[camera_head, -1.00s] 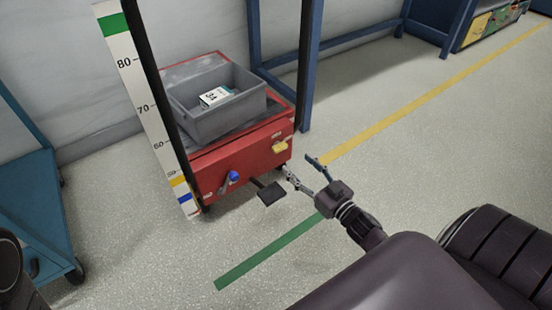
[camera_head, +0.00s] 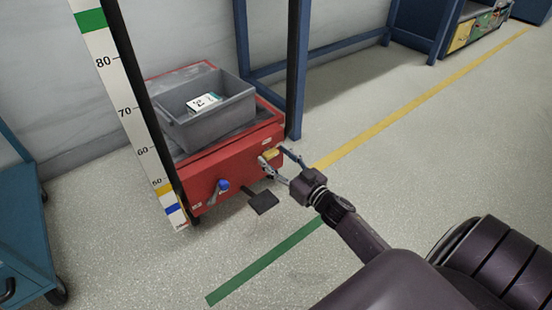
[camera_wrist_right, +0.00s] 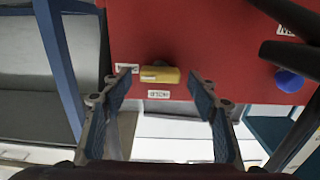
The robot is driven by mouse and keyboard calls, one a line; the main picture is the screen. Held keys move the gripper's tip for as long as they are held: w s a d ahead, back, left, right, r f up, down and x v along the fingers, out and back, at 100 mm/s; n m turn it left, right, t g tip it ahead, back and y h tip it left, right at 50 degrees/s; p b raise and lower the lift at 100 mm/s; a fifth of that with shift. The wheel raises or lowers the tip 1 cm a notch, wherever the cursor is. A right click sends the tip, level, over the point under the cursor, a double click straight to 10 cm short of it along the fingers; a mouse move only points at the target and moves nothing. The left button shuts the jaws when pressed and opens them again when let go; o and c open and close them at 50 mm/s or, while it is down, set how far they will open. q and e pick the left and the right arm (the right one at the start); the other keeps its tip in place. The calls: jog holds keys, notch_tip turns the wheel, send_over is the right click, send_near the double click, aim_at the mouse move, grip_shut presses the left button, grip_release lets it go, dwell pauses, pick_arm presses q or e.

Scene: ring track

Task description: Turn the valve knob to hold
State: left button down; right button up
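The yellow valve knob (camera_head: 271,153) is on the red front panel of the lift (camera_head: 237,166), near its right end. In the right wrist view the knob (camera_wrist_right: 160,75) is a yellow bar lying level, with small white labels (camera_wrist_right: 159,94) beside it; their words are too small to read surely. My right gripper (camera_head: 273,158) is open, its two fingers reaching toward the panel on either side of the knob. In the wrist view a gap shows between knob and each fingertip. I cannot tell how far the tips are from the panel. My left gripper is out of view.
A blue-ended lever (camera_head: 223,186) is on the panel's left part, and a dark pedal (camera_head: 263,202) sticks out below. A grey bin (camera_head: 207,117) with a labelled box stands on the lift. A height scale (camera_head: 124,105) rises at its left. Floor to the right is clear.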

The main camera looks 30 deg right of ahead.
jog(key=c, duration=1)
jog(key=shift+c, duration=0.2)
